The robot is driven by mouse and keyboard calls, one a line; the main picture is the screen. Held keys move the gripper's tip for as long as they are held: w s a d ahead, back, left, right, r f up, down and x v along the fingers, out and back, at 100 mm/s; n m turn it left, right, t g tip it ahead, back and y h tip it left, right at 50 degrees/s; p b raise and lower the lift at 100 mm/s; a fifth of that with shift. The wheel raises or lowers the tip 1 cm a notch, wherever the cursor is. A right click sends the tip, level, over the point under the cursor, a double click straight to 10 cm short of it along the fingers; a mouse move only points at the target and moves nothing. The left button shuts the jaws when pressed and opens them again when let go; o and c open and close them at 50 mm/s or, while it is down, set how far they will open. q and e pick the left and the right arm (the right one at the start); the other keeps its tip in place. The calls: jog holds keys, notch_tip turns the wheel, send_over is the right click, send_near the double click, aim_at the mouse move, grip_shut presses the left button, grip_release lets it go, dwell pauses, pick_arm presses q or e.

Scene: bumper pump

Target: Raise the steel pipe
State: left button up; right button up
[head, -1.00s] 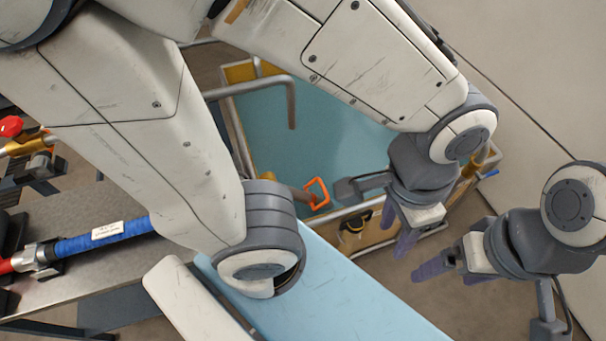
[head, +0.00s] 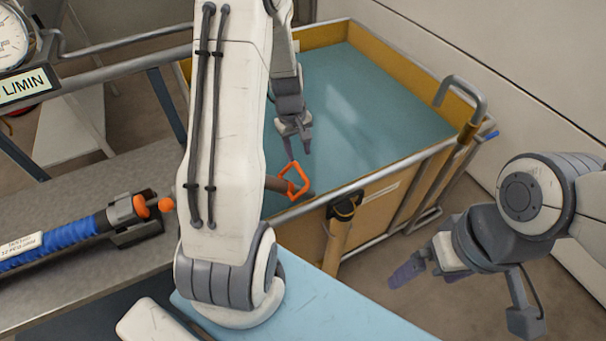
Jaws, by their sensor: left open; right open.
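A bent grey steel pipe (head: 465,92) stands at the right corner of the blue-lined tank (head: 350,100), its hooked top above the rim. A second grey steel pipe (head: 115,72) runs across the upper left and passes behind my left arm. I cannot tell which of them the task means. My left gripper (head: 295,140) hangs over the tank with its fingers down, open and empty, just above an orange loop handle (head: 291,180). My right gripper (head: 430,275) is open and empty in front of the tank's right side, below the bent pipe and apart from it.
A brown pipe (head: 275,184) with the orange handle lies over the tank's near rim. A blue hose (head: 60,242) with an orange-tipped fitting lies on the metal bench (head: 100,190) at left. A dial gauge (head: 12,40) stands at upper left.

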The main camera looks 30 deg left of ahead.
aim_at(302, 174)
pick_arm(q)
jog(key=f, duration=0.3)
jog(key=f+b, duration=0.1)
jog(key=f, duration=0.5)
jog(key=shift+w+d+b, duration=0.3)
jog(key=shift+w+d, duration=0.05)
jog(key=shift+w, duration=0.05)
grip_shut()
jog(key=shift+s, duration=0.15)
dwell(0.6)
